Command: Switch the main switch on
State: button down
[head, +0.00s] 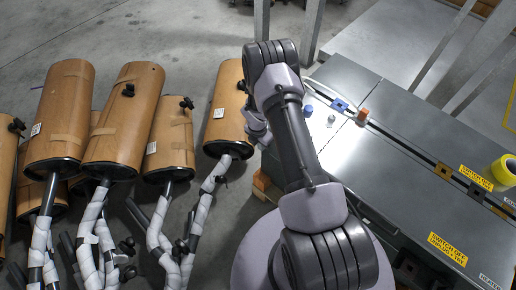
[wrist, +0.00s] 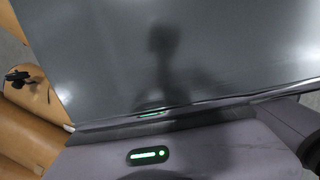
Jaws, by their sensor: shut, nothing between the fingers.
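I cannot make out a main switch for certain in either view. In the head view the grey bench (head: 400,170) carries yellow "SWITCH OFF" labels (head: 447,248). A grey panel surface (wrist: 200,60) fills most of the wrist view, with a dark shadow across it and no switch visible on it. My gripper (head: 262,138) hangs at the end of my folded arm, left of the bench and beside the nearest muffler. It is shut and empty; its fingertips are mostly hidden by the arm.
Several brown mufflers (head: 124,115) with wrapped pipes stand on the left. A black rail with a blue block (head: 340,104) and an orange block (head: 362,116) runs along the bench. A yellow tape roll (head: 504,171) lies at the right. Grey posts (head: 312,30) rise behind.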

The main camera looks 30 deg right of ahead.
jog(key=shift+d, duration=0.1)
jog(key=shift+w+d+f, duration=0.1)
jog(key=shift+d, duration=0.1)
jog(key=shift+r+p, duration=0.8)
jog(key=shift+r, duration=0.05)
